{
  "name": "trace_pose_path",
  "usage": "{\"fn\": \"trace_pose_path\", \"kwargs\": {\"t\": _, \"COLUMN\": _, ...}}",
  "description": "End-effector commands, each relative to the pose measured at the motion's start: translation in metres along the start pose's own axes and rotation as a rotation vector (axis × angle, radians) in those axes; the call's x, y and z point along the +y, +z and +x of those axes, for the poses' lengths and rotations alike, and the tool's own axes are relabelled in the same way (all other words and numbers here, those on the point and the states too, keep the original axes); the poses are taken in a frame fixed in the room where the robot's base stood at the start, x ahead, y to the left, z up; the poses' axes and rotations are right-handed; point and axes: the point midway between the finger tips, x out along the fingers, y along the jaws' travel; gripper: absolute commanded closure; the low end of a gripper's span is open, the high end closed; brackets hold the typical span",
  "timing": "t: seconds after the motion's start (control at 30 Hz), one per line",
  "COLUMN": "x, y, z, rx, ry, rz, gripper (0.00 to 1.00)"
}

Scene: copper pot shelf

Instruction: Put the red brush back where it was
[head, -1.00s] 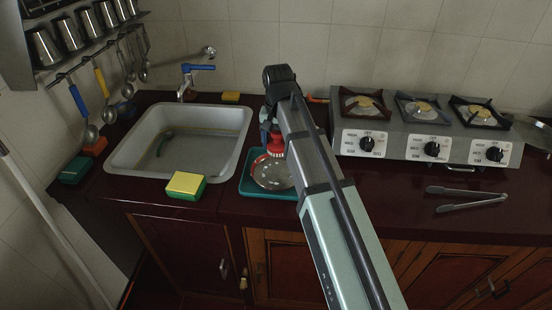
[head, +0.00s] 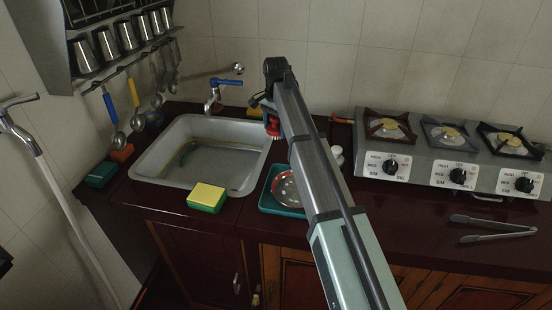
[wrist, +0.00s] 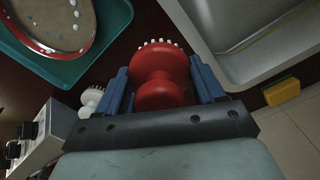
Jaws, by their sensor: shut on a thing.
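The red brush (wrist: 162,75) with white bristles is between the blue fingers of my gripper (wrist: 163,84), which is shut on it in the wrist view. In the head view the brush (head: 272,125) shows as a small red patch under the arm's end, by the right back corner of the sink and clear of the plate. The teal tray (head: 275,208) lies on the counter right of the sink. A round plate (head: 286,188) with pale specks sits in it, partly hidden by my arm.
A white brush (head: 337,154) stands just right of my arm. The sink (head: 155,165) is at left, with a yellow-green sponge (head: 207,197) on its front edge. The gas stove (head: 420,165) and tongs (head: 492,228) are at right. Open counter lies before the stove.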

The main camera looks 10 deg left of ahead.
Motion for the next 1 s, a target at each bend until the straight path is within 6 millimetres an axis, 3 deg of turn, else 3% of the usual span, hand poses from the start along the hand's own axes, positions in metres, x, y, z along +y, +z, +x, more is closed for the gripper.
{"fn": "trace_pose_path", "kwargs": {"t": 0.27, "x": 0.000, "y": 0.000, "z": 0.004, "rx": 0.001, "ry": -0.002, "rz": 0.109, "gripper": 0.65}}
{"fn": "trace_pose_path", "kwargs": {"t": 0.6, "x": 0.001, "y": 0.001, "z": 0.053, "rx": 0.000, "ry": 0.000, "rz": 0.111, "gripper": 0.65}}
{"fn": "trace_pose_path", "kwargs": {"t": 1.0, "x": 0.000, "y": 0.000, "z": 0.091, "rx": 0.001, "ry": -0.001, "rz": 0.110, "gripper": 0.65}}
